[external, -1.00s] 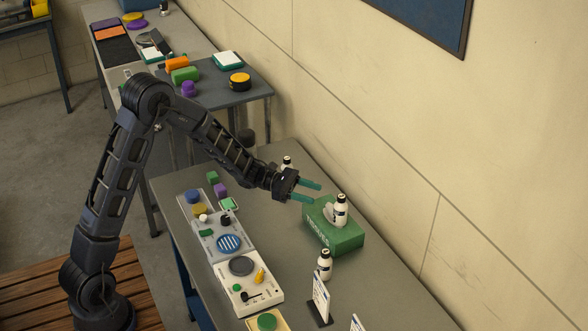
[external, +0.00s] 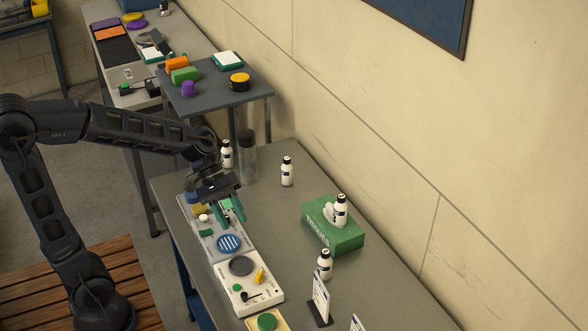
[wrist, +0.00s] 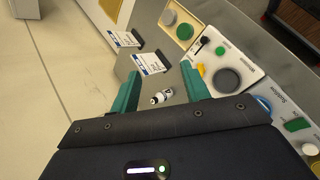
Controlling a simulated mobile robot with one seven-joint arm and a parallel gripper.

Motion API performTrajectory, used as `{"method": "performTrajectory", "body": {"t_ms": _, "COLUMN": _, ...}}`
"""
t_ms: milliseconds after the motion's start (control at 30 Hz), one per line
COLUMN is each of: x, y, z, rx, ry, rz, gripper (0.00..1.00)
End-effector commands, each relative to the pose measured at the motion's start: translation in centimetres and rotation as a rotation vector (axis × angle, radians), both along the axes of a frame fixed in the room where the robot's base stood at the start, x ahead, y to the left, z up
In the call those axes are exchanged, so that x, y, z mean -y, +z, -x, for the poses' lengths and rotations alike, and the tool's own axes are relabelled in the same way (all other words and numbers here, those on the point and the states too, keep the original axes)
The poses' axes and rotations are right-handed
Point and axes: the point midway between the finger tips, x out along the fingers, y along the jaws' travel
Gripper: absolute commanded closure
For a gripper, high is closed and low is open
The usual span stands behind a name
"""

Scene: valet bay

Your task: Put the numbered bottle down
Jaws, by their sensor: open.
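Several white bottles with black caps and dark labels stand on the grey bench; I cannot read a number on any. My gripper (external: 231,213) is open and empty, above the control panels and apart from all bottles. In the wrist view a bottle (wrist: 161,97) shows beyond the gap between my open fingers (wrist: 160,68).
Panels with knobs and discs (external: 241,266) line the bench's left edge. Card stands (external: 321,299) are at the front. A clear cylinder with a dark top (external: 248,158) stands near the far end. The wall bounds the right side. Bench space between panels and green box is clear.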

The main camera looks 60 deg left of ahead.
Motion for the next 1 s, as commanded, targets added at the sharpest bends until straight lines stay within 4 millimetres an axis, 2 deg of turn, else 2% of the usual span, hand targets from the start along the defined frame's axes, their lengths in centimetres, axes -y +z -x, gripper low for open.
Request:
{"method": "performTrajectory", "body": {"t_ms": 33, "x": -0.1, "y": 0.4, "z": 1.5, "rx": 0.032, "ry": -0.037, "rz": -0.048, "gripper": 0.54}}
{"method": "performTrajectory", "body": {"t_ms": 200, "x": -1.0, "y": 0.9, "z": 6.1, "rx": 0.134, "ry": -0.166, "rz": -0.227, "gripper": 0.54}}
{"method": "performTrajectory", "body": {"t_ms": 600, "x": -5.2, "y": 1.8, "z": 14.9, "rx": 0.374, "ry": -0.445, "rz": -0.643, "gripper": 0.54}}
{"method": "performTrajectory", "body": {"t_ms": 800, "x": -7.2, "y": 2.2, "z": 17.6, "rx": 0.464, "ry": -0.544, "rz": -0.807, "gripper": 0.54}}
{"method": "performTrajectory", "body": {"t_ms": 1000, "x": -8.1, "y": 2.3, "z": 18.6, "rx": 0.498, "ry": -0.585, "rz": -0.876, "gripper": 0.54}}
